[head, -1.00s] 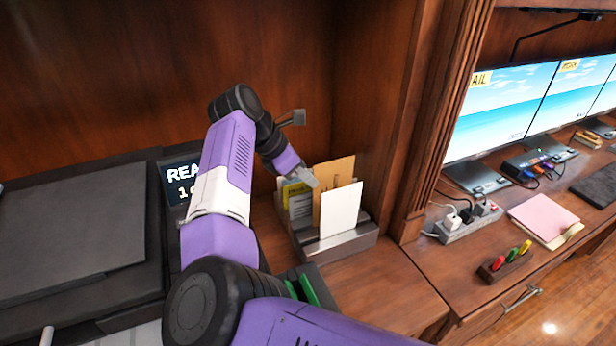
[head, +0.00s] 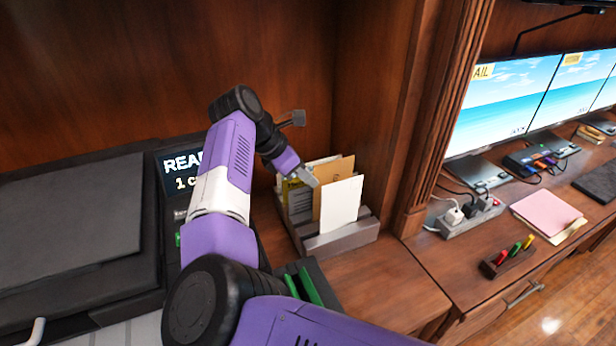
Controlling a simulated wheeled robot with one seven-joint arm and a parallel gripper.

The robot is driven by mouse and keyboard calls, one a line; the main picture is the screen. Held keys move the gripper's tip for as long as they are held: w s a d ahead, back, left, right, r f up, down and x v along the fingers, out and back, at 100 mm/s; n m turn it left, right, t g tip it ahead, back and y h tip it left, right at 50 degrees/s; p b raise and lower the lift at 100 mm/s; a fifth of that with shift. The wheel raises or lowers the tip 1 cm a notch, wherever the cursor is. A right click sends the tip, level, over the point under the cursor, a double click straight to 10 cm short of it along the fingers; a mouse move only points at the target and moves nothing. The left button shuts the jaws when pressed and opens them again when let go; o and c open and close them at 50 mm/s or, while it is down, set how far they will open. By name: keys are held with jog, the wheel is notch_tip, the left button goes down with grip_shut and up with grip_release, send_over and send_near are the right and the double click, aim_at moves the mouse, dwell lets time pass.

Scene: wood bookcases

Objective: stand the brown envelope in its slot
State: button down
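The brown envelope (head: 334,178) stands upright in the grey slotted holder (head: 345,240), behind a white envelope (head: 341,205) that hides its lower right part. My gripper (head: 311,179) is at the upper left edge of the brown envelope, with its fingertips pointing down and to the right. I cannot tell whether the fingers touch or pinch it; they are small and seen from the side. The base of the brown envelope is hidden, so I cannot tell how deep it sits.
Papers with yellow and grey parts (head: 298,200) stand in the holder's left part. A dark printer-like machine (head: 80,230) is at left, beside a small screen (head: 184,172). A wooden pillar (head: 435,120) borders the holder's right. Bare desk (head: 390,290) lies in front.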

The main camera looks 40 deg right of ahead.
jog(key=shift+f+b, duration=0.6)
jog(key=shift+f, duration=0.25)
jog(key=shift+r, duration=0.15)
notch_tip(320, 180, up, 7)
jog(key=p, duration=0.2)
jog(key=shift+p, duration=0.35)
dwell(1.0)
dwell(0.9)
jog(key=shift+b, duration=0.75)
dwell(0.6)
